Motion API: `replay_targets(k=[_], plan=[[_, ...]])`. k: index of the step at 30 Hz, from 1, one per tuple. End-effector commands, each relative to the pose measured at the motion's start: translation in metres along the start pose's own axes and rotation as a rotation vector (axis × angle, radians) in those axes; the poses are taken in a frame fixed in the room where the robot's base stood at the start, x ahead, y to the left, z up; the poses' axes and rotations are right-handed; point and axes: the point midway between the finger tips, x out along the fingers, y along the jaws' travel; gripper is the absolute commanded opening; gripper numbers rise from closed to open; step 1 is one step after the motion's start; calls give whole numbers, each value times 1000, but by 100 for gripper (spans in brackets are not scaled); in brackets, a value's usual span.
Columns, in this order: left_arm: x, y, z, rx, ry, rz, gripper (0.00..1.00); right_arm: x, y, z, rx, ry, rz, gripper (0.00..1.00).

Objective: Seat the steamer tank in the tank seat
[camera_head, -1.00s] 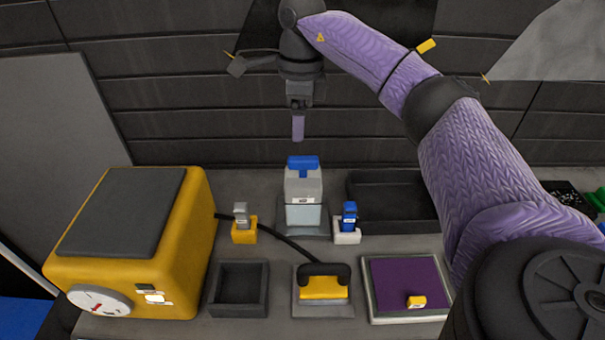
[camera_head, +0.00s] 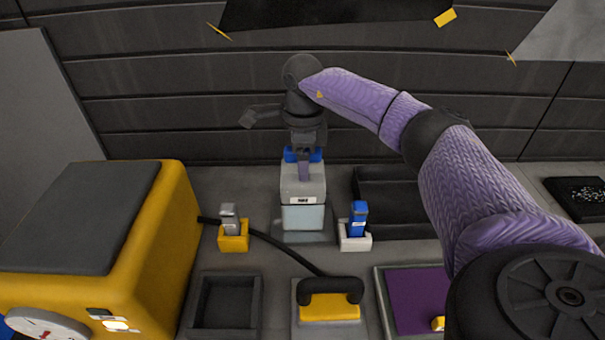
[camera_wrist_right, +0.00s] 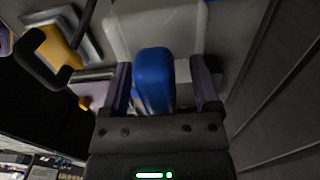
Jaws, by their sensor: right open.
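The steamer tank (camera_head: 303,185) is a pale grey block with a clear lower part and a blue handle on top. It stands upright on a dark base at the middle back of the bench. My right gripper (camera_head: 304,172) is down at the blue handle. In the right wrist view, the open fingers (camera_wrist_right: 160,66) stand on either side of the blue handle (camera_wrist_right: 152,75), with a gap visible at the right finger. A dark, empty, square open-topped box (camera_head: 226,303), possibly the tank seat, sits beside the yellow machine. My left gripper is not in view.
The yellow steamer (camera_head: 140,235) fills the left, and its black hose (camera_head: 285,243) crosses the bench. Small yellow (camera_head: 233,236) and white (camera_head: 355,238) holders flank the tank. A yellow pad with a black handle (camera_head: 330,300) and a purple panel (camera_head: 412,298) lie in front.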

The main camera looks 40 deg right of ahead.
Motion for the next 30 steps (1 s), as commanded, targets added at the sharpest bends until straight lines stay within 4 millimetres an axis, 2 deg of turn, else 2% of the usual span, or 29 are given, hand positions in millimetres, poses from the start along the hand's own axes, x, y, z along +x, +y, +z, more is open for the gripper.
replay_targets(k=[7,18,30], plan=[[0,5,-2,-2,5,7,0,3,0,0,0,-1,-1,77],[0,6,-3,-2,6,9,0,3,0,0,0,-1,-1,0],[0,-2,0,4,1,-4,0,3,0,0,0,-1,-1,0]])
